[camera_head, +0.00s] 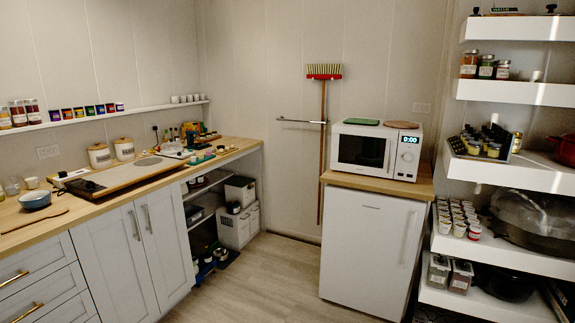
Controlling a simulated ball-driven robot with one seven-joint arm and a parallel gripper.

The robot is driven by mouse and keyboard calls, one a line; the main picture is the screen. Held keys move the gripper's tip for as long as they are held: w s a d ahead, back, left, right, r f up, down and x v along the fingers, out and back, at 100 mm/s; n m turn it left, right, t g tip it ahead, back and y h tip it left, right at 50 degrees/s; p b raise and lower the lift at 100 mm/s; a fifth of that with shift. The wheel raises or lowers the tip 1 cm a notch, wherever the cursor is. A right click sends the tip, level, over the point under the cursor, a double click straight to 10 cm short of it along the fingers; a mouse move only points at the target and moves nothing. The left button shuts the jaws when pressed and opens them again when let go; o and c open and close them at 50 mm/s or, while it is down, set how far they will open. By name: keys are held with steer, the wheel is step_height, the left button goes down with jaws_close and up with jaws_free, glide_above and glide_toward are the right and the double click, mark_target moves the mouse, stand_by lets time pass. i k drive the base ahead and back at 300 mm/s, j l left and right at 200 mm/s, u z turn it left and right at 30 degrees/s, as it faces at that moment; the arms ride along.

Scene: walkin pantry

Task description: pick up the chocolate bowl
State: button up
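A small bowl (35,200) with a blue-grey outside sits upright on the wooden counter (17,217) at the far left. It is the only bowl I can make out on that counter. I cannot tell from here whether it holds chocolate or is chocolate-coloured. My gripper and arm do not show in this view, so nothing is seen touching the bowl.
A wooden spoon (36,222) lies in front of the bowl, and small cups (32,183) stand behind it. A tray (120,178) lies to its right. A microwave (375,150) stands on a white fridge (368,250). The middle floor (262,270) is clear.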

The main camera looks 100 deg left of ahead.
mark_target(37, 200)
steer(key=u, duration=4.35)
steer(key=i+l+z, duration=0.15)
steer(key=i+l, duration=0.15)
steer(key=l, duration=0.2)
